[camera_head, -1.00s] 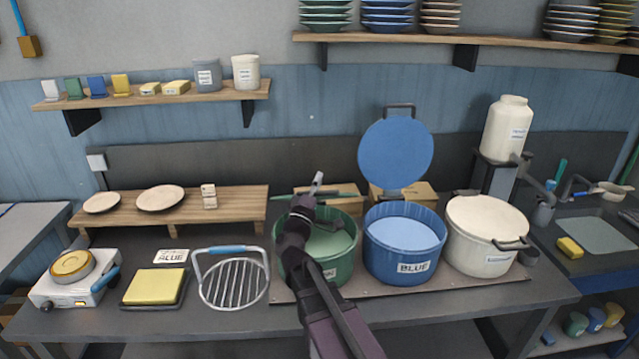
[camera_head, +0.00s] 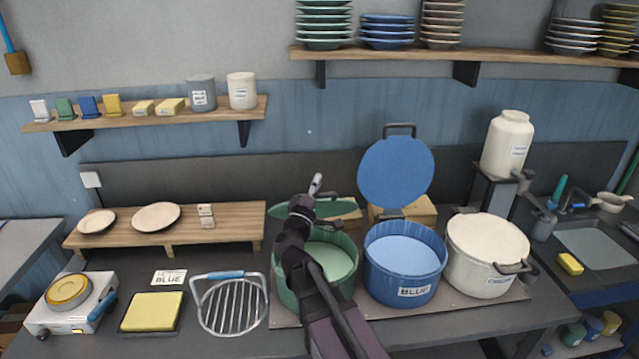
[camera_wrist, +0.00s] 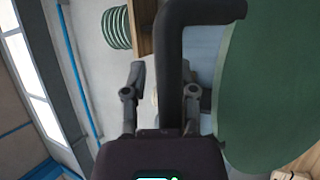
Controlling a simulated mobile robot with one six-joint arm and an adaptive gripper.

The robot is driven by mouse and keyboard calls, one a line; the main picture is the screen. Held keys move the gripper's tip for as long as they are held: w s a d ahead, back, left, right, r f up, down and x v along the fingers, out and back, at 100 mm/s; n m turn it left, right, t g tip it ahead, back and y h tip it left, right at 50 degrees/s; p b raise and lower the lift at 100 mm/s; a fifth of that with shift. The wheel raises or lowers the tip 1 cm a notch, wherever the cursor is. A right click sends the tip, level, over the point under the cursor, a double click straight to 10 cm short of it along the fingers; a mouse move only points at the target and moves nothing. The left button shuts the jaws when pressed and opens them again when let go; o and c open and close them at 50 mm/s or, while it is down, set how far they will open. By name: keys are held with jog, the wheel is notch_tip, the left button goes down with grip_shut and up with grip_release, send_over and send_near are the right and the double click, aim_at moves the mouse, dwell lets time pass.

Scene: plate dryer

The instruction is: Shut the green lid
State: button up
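The green pot (camera_head: 342,282) stands on the counter with its mouth uncovered. Its green lid (camera_head: 340,208) shows as a thin ellipse behind the mouth, tilted well back; my arm hides part of it. In the wrist view the lid (camera_wrist: 275,85) fills the right side, with its dark bar handle (camera_wrist: 170,70) in front of my gripper. My gripper (camera_wrist: 163,80) is open, its two fingers spread with the handle bar appearing between them; I cannot tell whether either touches it. In the head view my gripper (camera_head: 303,203) is over the pot's back rim.
The blue pot (camera_head: 402,285) stands close on the right, its blue lid (camera_head: 396,172) upright. A covered cream pot (camera_head: 480,270) is beyond it. A wire rack (camera_head: 232,305) lies left of the green pot. A wooden riser (camera_head: 235,225) is behind left.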

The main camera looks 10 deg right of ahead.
jog(key=shift+w+r+y, duration=0.25)
jog(key=shift+w+y, duration=0.05)
jog(key=shift+w, duration=0.05)
jog(key=shift+a, duration=0.2)
jog(key=shift+d+f, duration=0.1)
jog(key=shift+f, duration=0.05)
